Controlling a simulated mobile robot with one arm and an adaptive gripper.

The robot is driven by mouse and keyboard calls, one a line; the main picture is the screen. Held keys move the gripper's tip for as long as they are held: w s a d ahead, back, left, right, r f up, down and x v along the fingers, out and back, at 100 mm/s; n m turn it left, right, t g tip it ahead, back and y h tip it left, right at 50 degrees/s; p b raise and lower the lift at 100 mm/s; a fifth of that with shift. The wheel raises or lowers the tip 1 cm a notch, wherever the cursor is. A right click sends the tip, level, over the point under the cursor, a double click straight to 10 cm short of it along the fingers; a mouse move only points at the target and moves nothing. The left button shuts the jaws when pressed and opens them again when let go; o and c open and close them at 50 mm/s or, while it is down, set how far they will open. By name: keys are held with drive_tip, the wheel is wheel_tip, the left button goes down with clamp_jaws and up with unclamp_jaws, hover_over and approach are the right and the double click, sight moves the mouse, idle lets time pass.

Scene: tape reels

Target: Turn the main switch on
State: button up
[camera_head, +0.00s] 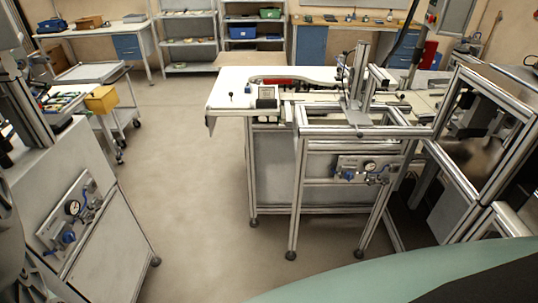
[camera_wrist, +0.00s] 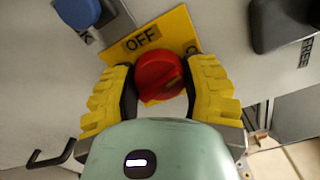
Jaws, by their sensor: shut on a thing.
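The main switch, a red round knob (camera_wrist: 160,74), sits on a yellow plate (camera_wrist: 146,40) on a grey panel in the wrist view. The word OFF shows on the plate above the knob. Another label at the plate's right is mostly hidden. My gripper (camera_wrist: 160,82) has its two yellow ribbed fingers on either side of the knob and is shut on it. The lower part of the knob and plate is hidden by my gripper. In the head view I cannot make out the switch or my gripper.
In the wrist view a blue knob (camera_wrist: 78,12) is at upper left, and a black part (camera_wrist: 282,22) beside a FREE label is at upper right. The head view shows a workbench (camera_head: 228,92) and open floor.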

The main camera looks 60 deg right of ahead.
drive_tip(key=shift+f+m, duration=0.1)
drive_tip(key=shift+m, duration=1.3)
drive_tip(key=o, duration=1.2)
